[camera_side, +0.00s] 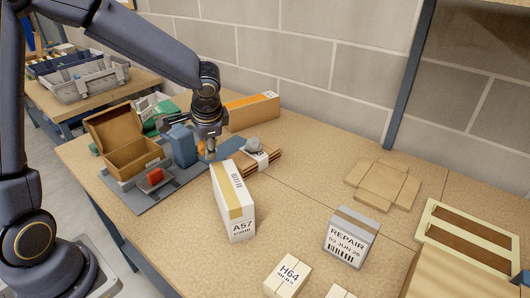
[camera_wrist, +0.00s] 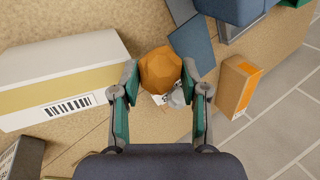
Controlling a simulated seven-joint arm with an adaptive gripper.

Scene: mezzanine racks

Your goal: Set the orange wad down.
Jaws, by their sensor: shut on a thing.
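The orange wad (camera_wrist: 160,70) is a faceted, crumpled ball, clear in the wrist view between my fingertips. My gripper (camera_wrist: 159,82) is shut on it, with one finger on each side. In the side view my gripper (camera_side: 208,153) points down behind the white A57 box (camera_side: 232,210), and only a small orange patch of the wad (camera_side: 201,147) shows there. I cannot tell whether the wad touches anything below it.
A blue block (camera_side: 183,147), an open brown box (camera_side: 128,157) and a red item (camera_side: 155,176) stand left. An orange box (camera_side: 252,110) is behind. The table's middle right has bare room.

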